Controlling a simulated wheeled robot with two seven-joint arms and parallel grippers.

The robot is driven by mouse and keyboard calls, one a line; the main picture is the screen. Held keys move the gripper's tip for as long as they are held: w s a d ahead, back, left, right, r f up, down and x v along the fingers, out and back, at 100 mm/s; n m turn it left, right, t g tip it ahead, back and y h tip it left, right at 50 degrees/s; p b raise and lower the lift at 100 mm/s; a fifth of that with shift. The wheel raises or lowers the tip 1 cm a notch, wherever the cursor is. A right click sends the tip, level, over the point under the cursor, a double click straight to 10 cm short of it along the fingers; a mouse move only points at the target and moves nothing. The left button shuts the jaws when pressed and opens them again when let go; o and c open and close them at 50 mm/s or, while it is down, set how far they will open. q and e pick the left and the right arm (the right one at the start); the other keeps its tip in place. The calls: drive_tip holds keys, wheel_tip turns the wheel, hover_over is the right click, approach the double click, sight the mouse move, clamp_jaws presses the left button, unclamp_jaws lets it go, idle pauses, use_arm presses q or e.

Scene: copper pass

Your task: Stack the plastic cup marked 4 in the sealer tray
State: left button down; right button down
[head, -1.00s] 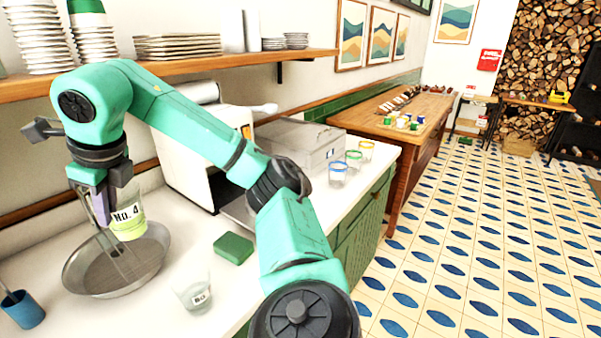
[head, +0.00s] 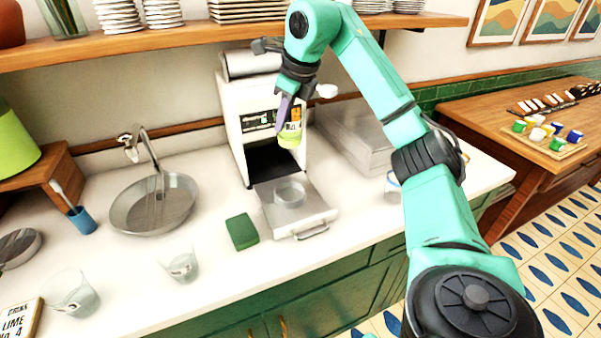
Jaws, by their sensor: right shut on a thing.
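My right gripper (head: 285,98) is shut on the plastic cup marked 4 (head: 290,134), which has lime-green contents and a white label. The cup is in the air in front of the white sealer (head: 235,115), above and behind its tray. The sealer tray (head: 320,212) is pulled out on the counter, with a handle at its front. My left gripper is not in view.
A round sink (head: 125,215) with a tap is at the left. A green sponge (head: 241,231) and a clear cup (head: 180,264) are on the counter in front. A grey metal box (head: 355,140) stands right of the sealer. A shelf (head: 180,42) runs above.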

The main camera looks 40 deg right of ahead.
drive_tip(key=f, duration=1.7)
drive_tip(key=shift+w+a+f, duration=0.15)
drive_tip(key=shift+a+f, duration=0.1)
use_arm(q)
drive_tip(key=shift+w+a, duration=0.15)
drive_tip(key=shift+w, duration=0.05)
use_arm(e)
drive_tip(key=shift+f, duration=0.1)
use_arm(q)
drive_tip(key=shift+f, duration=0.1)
use_arm(e)
drive_tip(key=shift+f, duration=0.3)
drive_tip(key=c, duration=1)
unclamp_jaws()
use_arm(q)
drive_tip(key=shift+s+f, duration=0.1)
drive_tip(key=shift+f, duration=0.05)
use_arm(e)
drive_tip(key=shift+r, duration=0.1)
